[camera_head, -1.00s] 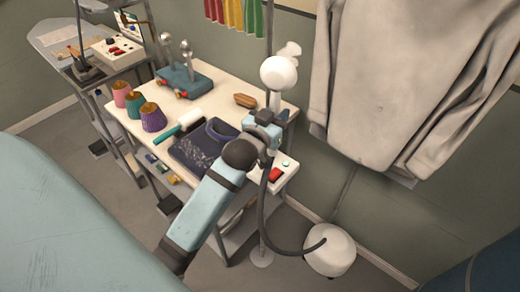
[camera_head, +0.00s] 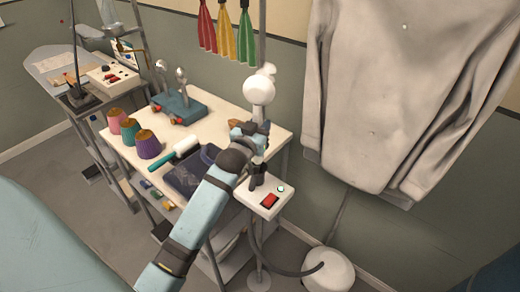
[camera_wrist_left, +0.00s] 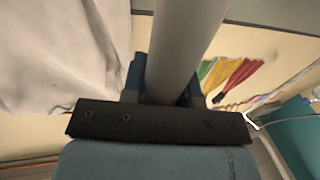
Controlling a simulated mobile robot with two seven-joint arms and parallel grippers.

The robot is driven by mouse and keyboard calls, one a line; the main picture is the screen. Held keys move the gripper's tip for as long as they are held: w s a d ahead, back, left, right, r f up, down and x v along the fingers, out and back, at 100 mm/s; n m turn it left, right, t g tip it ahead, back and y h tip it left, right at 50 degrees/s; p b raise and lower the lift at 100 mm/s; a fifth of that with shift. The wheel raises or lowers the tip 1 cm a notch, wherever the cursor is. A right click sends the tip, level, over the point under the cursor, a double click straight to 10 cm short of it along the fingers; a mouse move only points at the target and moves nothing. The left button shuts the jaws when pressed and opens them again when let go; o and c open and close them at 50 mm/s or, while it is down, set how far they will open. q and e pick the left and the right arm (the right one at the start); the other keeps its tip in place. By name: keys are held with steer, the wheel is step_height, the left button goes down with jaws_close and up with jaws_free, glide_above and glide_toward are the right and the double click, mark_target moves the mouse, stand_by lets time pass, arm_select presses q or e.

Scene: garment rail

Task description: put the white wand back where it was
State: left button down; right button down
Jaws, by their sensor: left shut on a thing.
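The white wand (camera_head: 259,90) stands about upright beside the thin stand pole (camera_head: 263,25), with its rounded white head above my left gripper (camera_head: 250,131). My left gripper is shut around its shaft. In the left wrist view the pale shaft (camera_wrist_left: 185,45) runs between the two blue fingers. The wand's lower end is hidden behind my arm and gripper. I cannot tell whether the wand touches the pole or a holder. My right gripper is not in view.
A white box with a red switch (camera_head: 269,200) and a lit green button sits below the gripper. A dark hose (camera_head: 285,271) runs to a white floor unit (camera_head: 325,275). A pale garment (camera_head: 400,90) hangs at right. The table (camera_head: 225,115) holds thread cones (camera_head: 148,144) and a lint roller (camera_head: 186,147).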

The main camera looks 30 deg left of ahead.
arm_select(q)
step_height(320, 180, down, 9)
steer(key=shift+p, duration=0.35)
steer(key=c, duration=0.9)
jaws_free()
steer(key=shift+f, duration=0.15)
